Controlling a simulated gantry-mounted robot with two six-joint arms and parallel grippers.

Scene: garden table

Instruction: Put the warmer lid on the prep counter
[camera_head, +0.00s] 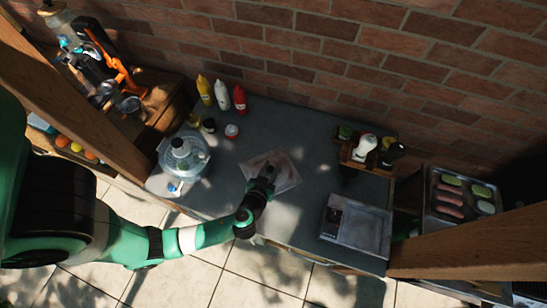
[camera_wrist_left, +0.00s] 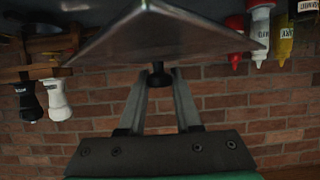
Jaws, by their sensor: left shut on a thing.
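The warmer lid (camera_head: 283,178) is a flat metal piece over the middle of the grey prep counter (camera_head: 305,135). In the left wrist view the lid (camera_wrist_left: 165,33) shows as a grey sloped plate with a black knob (camera_wrist_left: 158,77). My left gripper (camera_head: 267,172) is shut on that knob, with one finger on each side of it. The gripper and wrist hide part of the lid in the head view. I cannot tell whether the lid touches the counter or hangs just above it. My right gripper is not in view.
Yellow, white and red bottles (camera_head: 222,95) stand at the back. A clear domed container (camera_head: 183,158) is left. A wooden caddy (camera_head: 365,155), a metal box (camera_head: 356,228) and a food tray (camera_head: 462,195) are right. A brick wall (camera_head: 330,50) is behind.

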